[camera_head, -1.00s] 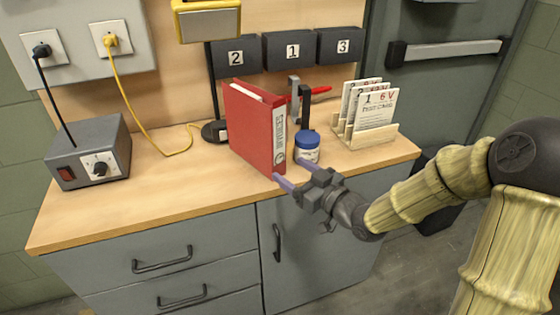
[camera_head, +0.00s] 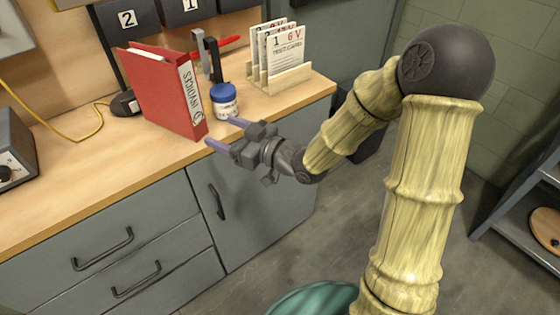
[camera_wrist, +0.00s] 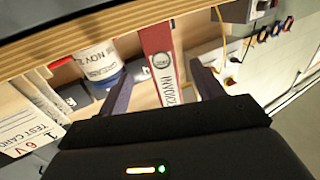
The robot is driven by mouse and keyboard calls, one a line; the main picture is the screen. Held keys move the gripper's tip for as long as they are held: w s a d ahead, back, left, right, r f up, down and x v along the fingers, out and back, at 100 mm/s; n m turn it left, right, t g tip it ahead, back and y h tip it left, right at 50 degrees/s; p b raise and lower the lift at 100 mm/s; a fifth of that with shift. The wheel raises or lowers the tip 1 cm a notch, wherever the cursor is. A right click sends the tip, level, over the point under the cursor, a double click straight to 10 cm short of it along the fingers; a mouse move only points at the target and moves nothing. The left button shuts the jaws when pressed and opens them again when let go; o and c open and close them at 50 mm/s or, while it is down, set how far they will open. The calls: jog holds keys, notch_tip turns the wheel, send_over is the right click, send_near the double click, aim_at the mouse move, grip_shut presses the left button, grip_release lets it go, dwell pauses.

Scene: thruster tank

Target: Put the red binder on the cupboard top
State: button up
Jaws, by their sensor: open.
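The red binder (camera_head: 168,92) stands upright on the wooden top of the grey cupboard, its white INVOICES label facing the front edge. In the wrist view the binder's spine (camera_wrist: 161,66) shows between my two fingers. My gripper (camera_head: 224,133) is open, with its purple fingertips just in front of the spine at the counter's front edge. The fingers do not hold the binder; whether they touch it is not clear. The cupboard top (camera_head: 60,195) is a wooden counter over grey drawers and a door.
A jar with a blue lid (camera_head: 224,99) stands right beside the binder, close to one finger. A rack of test cards (camera_head: 285,65) is further right. A grey power box (camera_head: 14,150) is at the left.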

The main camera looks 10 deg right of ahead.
jog(key=d+f+m+g+h, duration=0.1)
jog(key=d+f+m+h, duration=0.3)
jog(key=d+f+h, duration=0.6)
jog(key=s+d+m+g+h, duration=0.4)
jog(key=s+d, duration=0.6)
jog(key=s, duration=0.5)
jog(key=m+g, duration=0.2)
jog(key=m, duration=0.1)
jog(key=shift+d+f+g+h, duration=0.2)
jog(key=shift+d+g+h, duration=0.2)
